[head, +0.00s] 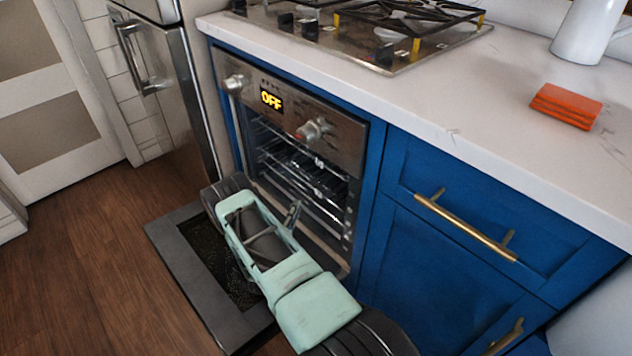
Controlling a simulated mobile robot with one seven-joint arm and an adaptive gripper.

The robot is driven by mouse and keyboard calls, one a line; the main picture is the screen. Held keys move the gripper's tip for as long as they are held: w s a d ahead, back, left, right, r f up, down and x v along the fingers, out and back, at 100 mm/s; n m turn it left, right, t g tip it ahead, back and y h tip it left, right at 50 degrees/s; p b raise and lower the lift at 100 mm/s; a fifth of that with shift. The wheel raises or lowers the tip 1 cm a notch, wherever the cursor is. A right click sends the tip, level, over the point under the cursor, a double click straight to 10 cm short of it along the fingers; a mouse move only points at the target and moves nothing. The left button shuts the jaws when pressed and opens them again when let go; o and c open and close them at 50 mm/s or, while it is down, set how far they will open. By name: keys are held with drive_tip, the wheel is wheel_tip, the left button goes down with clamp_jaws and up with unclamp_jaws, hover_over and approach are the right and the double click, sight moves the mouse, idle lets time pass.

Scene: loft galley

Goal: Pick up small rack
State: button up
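The oven (296,150) stands open, with wire racks (305,177) inside its dark cavity. I cannot tell which of them is the small rack. My arm reaches from the bottom of the view to the oven front and covers the lower left of the opening. A small grey piece, which looks like part of my gripper (293,214), shows behind the arm near the racks. Most of the gripper is hidden, so I cannot tell its opening or whether it touches a rack.
The lowered oven door (185,262) lies flat beneath my arm. Blue cabinets (445,255) with brass handles stand to the right. A stove (375,25), an orange sponge stack (566,104) and a white jug (590,30) are on the counter. Wooden floor at left is clear.

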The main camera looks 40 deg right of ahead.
sight(302, 193)
drive_tip(key=b+x, duration=0.2)
drive_tip(key=x, duration=0.4)
drive_tip(key=shift+w, duration=0.2)
drive_tip(key=shift+d, duration=0.1)
drive_tip(key=shift+c, duration=0.4)
clamp_jaws()
drive_tip(key=shift+w+r, duration=0.1)
drive_tip(key=shift+r, duration=0.05)
